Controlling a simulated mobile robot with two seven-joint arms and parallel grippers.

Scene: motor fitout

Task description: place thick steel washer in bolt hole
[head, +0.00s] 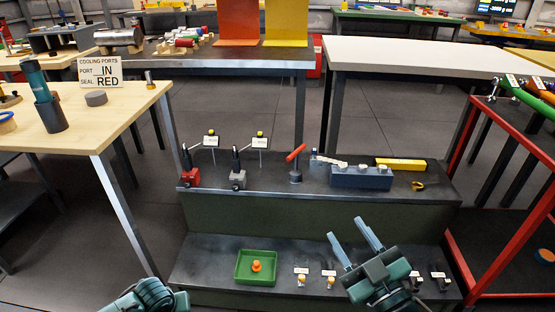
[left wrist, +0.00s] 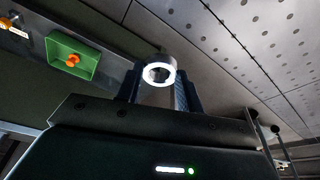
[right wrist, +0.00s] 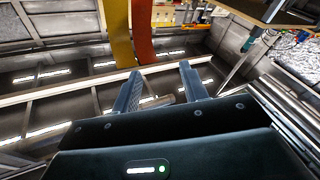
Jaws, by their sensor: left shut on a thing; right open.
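The thick steel washer (left wrist: 147,74) is a bright, thick ring in the left wrist view. My left gripper (left wrist: 158,78) is shut on it, with one finger on each side and the ring's opening facing the camera. In the head view only part of my left arm shows at the bottom left; the washer is not seen there. My right gripper (head: 345,228) is open and empty, above the lower step of the dark bench. Its two spread fingers also show in the right wrist view (right wrist: 160,72). I cannot make out the bolt hole in any view.
A green tray (head: 242,279) with an orange piece stands on the lower step. The upper step holds small clamps, a blue-grey block (head: 360,179) and a yellow box (head: 401,164). A wooden table (head: 120,120) stands left, a red-framed rack (head: 505,125) right.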

